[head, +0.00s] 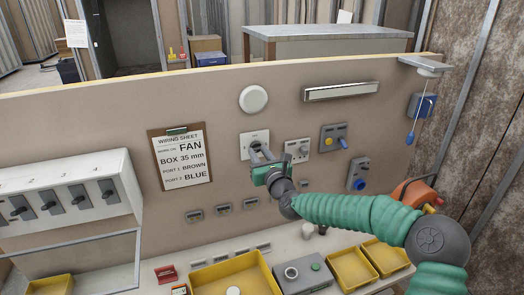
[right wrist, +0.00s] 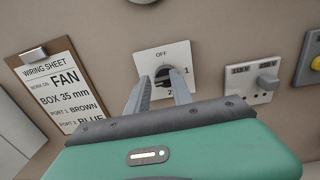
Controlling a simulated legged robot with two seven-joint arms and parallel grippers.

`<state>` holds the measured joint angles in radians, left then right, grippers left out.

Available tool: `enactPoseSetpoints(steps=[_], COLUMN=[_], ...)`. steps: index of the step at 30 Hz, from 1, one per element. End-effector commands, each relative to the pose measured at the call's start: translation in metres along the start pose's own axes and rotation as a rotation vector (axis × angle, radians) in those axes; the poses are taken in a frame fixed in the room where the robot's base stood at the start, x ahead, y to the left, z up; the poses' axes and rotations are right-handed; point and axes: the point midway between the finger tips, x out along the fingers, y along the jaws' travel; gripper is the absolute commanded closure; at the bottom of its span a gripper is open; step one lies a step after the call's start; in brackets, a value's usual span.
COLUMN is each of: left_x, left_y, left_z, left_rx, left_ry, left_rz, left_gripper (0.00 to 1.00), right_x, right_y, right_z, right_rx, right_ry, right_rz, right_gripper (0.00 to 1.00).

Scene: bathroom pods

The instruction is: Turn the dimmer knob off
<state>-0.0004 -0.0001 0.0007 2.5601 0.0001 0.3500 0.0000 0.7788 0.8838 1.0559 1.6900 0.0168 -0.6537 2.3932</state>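A white square plate (head: 248,143) with a dark round knob is on the upright panel. In the right wrist view the plate (right wrist: 178,55) reads OFF at the top, 1 at the right and 2 below, around the black knob (right wrist: 163,75). The knob's pointer setting is too small to tell. My right gripper (head: 259,154) is in front of this plate. Its two fingers (right wrist: 160,90) are apart, one on each side of the knob's lower part; I cannot tell whether they touch it. My left gripper is not in view.
A white socket plate with a lever (head: 297,151), a grey plate with yellow and blue controls (head: 333,138) and a grey box with a blue knob (head: 358,174) sit to the right. A wiring sheet clipboard (head: 181,158) hangs left. Yellow trays (head: 350,268) stand below.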

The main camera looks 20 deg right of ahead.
Motion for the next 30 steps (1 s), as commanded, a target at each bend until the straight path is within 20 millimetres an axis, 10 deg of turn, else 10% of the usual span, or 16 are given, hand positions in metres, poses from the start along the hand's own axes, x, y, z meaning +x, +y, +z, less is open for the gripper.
enactPoseSetpoints(steps=[2,3,9,30], left_x=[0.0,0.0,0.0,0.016], left_y=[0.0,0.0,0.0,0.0], left_z=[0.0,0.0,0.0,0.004], left_rx=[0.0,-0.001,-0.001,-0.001], left_ry=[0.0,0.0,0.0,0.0], left_rz=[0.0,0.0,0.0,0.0], left_gripper=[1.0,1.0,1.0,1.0], right_x=[0.003,0.004,0.005,0.007], right_y=[-0.016,-0.016,-0.014,-0.011], right_z=[0.003,0.002,0.002,0.001], right_rx=[-0.004,-0.005,-0.004,-0.152], right_ry=[-0.01,-0.01,-0.01,-0.011], right_rz=[-0.036,-0.038,-0.036,-0.032], right_gripper=[0.42,0.76,1.0,1.0])
